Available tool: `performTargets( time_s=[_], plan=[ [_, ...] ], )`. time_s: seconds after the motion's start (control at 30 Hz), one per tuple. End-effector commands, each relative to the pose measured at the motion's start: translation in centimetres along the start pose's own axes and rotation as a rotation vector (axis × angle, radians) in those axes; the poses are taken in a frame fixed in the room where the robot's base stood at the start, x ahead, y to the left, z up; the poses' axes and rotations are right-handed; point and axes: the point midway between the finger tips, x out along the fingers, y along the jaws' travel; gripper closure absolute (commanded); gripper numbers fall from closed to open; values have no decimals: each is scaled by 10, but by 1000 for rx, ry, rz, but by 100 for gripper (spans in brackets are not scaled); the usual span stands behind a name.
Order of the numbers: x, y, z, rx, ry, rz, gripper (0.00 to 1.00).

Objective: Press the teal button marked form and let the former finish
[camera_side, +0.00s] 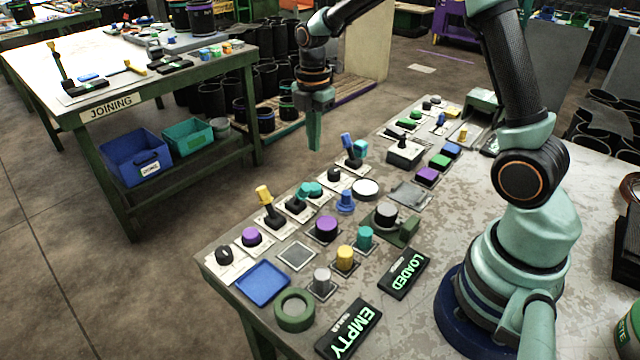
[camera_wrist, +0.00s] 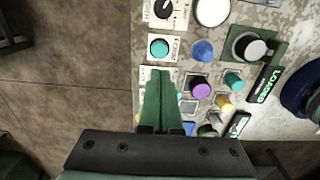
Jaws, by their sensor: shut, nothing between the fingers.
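A round teal button (camera_wrist: 159,47) sits on a white plate with small lettering in the wrist view; the lettering is too small to read surely. The teal button (camera_side: 314,188) is partly behind a teal-handled lever in the side view. My gripper (camera_side: 314,148) is shut and empty, pointing down above the far edge of the bench, clear of the controls. In the wrist view my gripper (camera_wrist: 160,73) shows just below the button and hides part of the panel. A dark cylinder with a pale top stands on a green base (camera_wrist: 234,55); I cannot tell whether it is the former.
Purple button (camera_side: 251,237), yellow-topped lever (camera_side: 265,196), blue-handled lever (camera_side: 348,146) and blue tray (camera_side: 262,282) crowd the bench. Lit signs read LOADED (camera_side: 404,276) and EMPTY (camera_side: 349,329). A joining table (camera_side: 120,85) stands at the left, with open floor between.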

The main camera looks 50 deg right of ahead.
Motion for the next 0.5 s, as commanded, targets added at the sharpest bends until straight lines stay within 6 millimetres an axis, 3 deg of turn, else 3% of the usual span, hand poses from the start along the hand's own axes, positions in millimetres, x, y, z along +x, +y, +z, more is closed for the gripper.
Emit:
performTargets(
  time_s=[0.3, 0.5],
  plan=[
    [64, -1, 0, 0, 1, -5, 100],
    [90, -1, 0, 0, 0, -3, 100]
  ],
)
